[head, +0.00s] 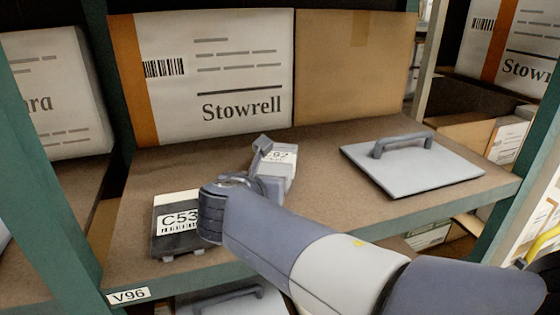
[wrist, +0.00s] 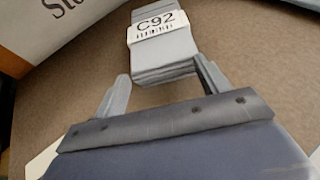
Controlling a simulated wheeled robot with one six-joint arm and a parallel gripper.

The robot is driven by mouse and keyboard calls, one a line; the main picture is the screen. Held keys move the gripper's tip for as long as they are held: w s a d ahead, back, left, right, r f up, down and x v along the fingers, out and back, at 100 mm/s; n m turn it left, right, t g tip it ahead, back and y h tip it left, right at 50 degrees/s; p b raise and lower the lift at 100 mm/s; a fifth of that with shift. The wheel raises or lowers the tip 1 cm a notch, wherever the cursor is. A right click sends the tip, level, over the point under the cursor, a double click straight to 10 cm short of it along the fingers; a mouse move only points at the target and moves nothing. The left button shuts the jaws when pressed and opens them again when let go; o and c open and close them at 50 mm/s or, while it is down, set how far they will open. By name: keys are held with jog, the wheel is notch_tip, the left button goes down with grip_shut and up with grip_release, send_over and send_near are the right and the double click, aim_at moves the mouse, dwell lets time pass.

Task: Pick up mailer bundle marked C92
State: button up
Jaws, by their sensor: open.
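The mailer bundle marked C92 (wrist: 165,57) is a grey stack with a white band, label and barcode. It lies on the brown shelf, just ahead of my gripper (wrist: 160,85) in the wrist view. My gripper is open, with one finger at each side of the bundle's near end and nothing visibly held. In the head view the bundle (head: 283,160) is partly hidden behind my gripper (head: 262,150). I cannot tell whether the fingers touch it.
A dark bundle marked C53 (head: 178,226) lies to the left, near the shelf's front edge. A grey lid with a handle (head: 415,165) lies to the right. A Stowrell box (head: 215,75) and a plain brown box (head: 355,70) stand behind. Green posts (head: 50,170) flank the shelf.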

aim_at(271, 173)
jog(key=shift+o, duration=0.8)
jog(key=shift+x, duration=0.85)
jog(key=o, duration=0.3)
jog(key=shift+w+d+f, duration=0.1)
jog(key=shift+w+d, duration=0.05)
jog(key=shift+w, duration=0.2)
jog(key=shift+o, duration=0.7)
jog(key=p+x, duration=0.1)
jog(key=x, duration=0.4)
jog(key=shift+d, duration=0.15)
jog(key=shift+c, duration=0.2)
jog(key=c, duration=0.8)
